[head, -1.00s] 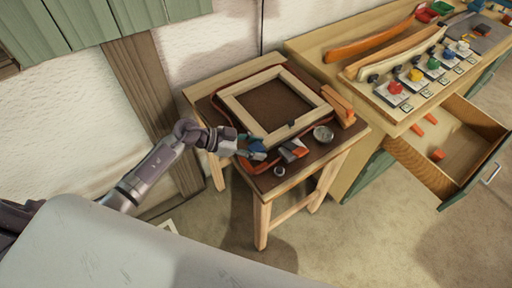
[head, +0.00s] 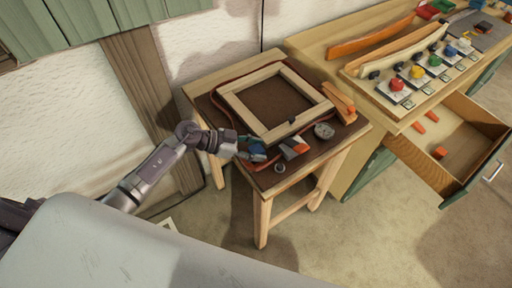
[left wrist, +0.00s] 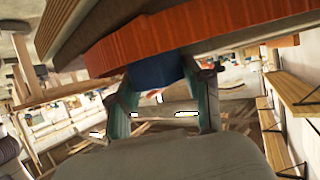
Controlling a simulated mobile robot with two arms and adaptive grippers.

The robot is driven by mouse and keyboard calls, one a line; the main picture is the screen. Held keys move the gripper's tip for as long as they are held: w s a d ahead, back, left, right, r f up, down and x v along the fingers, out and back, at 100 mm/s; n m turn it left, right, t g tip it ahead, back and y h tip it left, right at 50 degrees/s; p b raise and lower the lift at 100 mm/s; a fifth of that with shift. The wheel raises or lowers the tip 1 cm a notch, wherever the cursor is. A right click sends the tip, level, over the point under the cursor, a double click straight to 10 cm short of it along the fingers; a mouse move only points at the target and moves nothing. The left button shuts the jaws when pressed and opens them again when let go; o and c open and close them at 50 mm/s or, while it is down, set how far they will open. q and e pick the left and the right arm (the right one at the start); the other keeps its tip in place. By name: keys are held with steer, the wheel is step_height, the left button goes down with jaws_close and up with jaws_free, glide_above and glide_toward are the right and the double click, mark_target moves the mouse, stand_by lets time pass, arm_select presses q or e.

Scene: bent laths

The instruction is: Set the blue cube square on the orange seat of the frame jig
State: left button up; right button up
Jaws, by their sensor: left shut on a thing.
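My left gripper (head: 252,155) is at the near left corner of the small table, beside the pale wooden frame jig (head: 249,117). In the left wrist view, its two green-sided fingers (left wrist: 165,92) are shut on the blue cube (left wrist: 155,72). The cube also shows small and partly hidden at the fingertips in the head view (head: 258,149). A broad orange-red curved band (left wrist: 190,35) lies just beyond the cube in the wrist view; I cannot tell whether they touch. I cannot make out the orange seat for certain. My right gripper is not in view.
An orange-and-white block (head: 293,148), a round tin (head: 324,131) and a small ring (head: 280,168) lie close to the gripper. An open drawer (head: 455,150) juts out from the workbench (head: 320,50) at right.

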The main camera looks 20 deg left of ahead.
arm_select(q)
steer(key=shift+f, duration=0.3)
steer(key=o, duration=1.2)
steer(key=v, duration=1.2)
